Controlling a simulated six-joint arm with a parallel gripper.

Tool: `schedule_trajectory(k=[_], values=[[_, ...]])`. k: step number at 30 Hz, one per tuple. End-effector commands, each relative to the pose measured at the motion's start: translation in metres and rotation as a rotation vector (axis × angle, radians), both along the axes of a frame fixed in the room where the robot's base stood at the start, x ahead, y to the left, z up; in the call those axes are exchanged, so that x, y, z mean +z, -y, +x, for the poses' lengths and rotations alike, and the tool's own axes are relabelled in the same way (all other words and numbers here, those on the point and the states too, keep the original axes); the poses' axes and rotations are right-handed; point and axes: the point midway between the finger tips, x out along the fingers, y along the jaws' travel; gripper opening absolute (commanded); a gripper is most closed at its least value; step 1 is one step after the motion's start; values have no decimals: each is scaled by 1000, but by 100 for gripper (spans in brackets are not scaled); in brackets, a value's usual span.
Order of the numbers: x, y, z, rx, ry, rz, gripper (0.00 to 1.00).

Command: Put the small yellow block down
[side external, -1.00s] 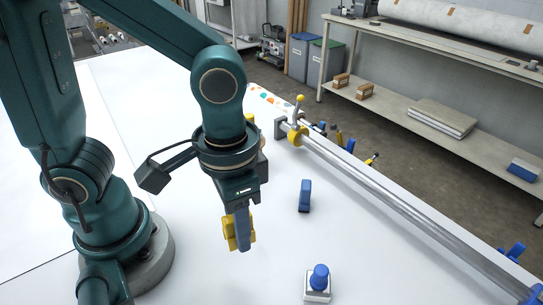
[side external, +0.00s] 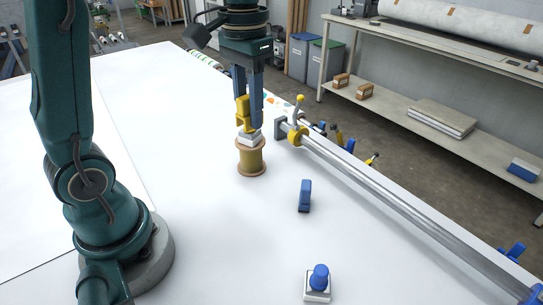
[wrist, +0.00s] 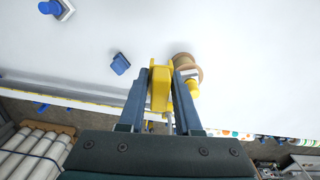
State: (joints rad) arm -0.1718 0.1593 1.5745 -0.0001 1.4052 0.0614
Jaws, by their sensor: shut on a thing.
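My gripper (side external: 249,122) points down with its blue fingers shut on the small yellow block (side external: 241,108). In the wrist view the block (wrist: 160,88) sits between the two fingertips (wrist: 162,72). In the side view it shows near a tan and yellow spool (side external: 250,160) that stands upright on the white table. A white base (side external: 250,139) lies on the spool's top. In the wrist view the spool (wrist: 184,61) is just right of the fingers, with a yellow part (wrist: 193,88) by the white base. The exact gap between block and spool is unclear.
A blue block (side external: 305,196) stands on the table, and a blue knob on a white base (side external: 318,284) is nearer the front. A long metal roller (side external: 400,210) runs along the right edge. The white table (side external: 200,230) is clear in the middle and left.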

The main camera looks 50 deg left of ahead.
Motion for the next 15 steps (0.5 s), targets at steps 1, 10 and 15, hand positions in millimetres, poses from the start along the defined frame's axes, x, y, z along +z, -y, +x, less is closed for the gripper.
schedule_trajectory(k=[1, 10, 15], values=[[3, -9, 9, 66, -2, 0, 0], [-3, -82, 55, 592, -9, -2, 0], [-24, -148, 64, 932, -9, -2, 0]])
